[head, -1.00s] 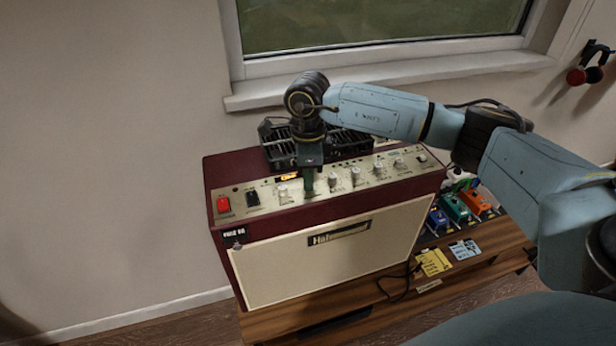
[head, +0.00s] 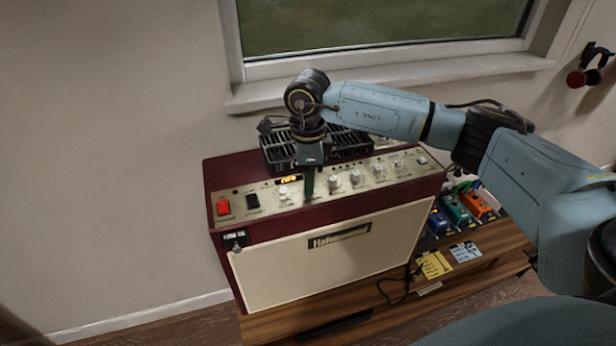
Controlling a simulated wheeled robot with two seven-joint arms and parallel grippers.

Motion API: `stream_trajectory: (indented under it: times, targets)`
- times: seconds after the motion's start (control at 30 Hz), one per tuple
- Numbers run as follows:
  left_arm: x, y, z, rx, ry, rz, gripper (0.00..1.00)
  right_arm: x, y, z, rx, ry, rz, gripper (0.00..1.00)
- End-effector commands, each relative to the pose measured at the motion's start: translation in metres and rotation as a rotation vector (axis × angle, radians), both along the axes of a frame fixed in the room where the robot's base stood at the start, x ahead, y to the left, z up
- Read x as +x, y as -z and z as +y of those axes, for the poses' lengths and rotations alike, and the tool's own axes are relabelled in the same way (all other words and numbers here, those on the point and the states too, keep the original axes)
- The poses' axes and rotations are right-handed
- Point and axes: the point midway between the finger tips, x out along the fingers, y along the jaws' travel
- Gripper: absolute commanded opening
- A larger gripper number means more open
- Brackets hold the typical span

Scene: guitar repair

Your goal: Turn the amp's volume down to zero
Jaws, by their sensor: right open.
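The amp (head: 300,258) is a dark red box with a cream front, standing on a wooden bench. Its top panel (head: 228,194) carries a red switch (head: 224,206), a black switch (head: 252,202), a small lit orange display (head: 288,180) and a row of pale knobs. One knob (head: 283,193) is left of my right gripper and another (head: 334,182) is just right of it. My right gripper (head: 308,190) points down at the panel between these two knobs. It is open, though its fingers look like one dark shape from here. A knob between or behind the fingers may be hidden. My left gripper is not in view.
A black slatted grille or rack (head: 352,143) stands on top of the amp behind the gripper. Several coloured pedals (head: 456,209) and a yellow note (head: 434,264) lie on the bench (head: 400,298) to the right. The window sill (head: 400,76) is behind.

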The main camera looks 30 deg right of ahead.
Motion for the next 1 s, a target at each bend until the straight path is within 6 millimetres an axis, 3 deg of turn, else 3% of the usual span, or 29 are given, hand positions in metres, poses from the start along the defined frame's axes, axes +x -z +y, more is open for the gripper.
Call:
stream_trajectory:
  times: [0.5,0.7,1.0]
  targets:
    - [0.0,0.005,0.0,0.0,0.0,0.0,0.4,0.001,-0.106,0.0,0.001,0.0,-0.006,0.4]
    - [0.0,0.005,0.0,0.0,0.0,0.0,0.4,0.0,-0.124,0.0,0.0,0.0,-0.004,0.4]
    - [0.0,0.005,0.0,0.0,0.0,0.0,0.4,0.0,-0.127,0.0,0.001,0.0,-0.003,0.4]
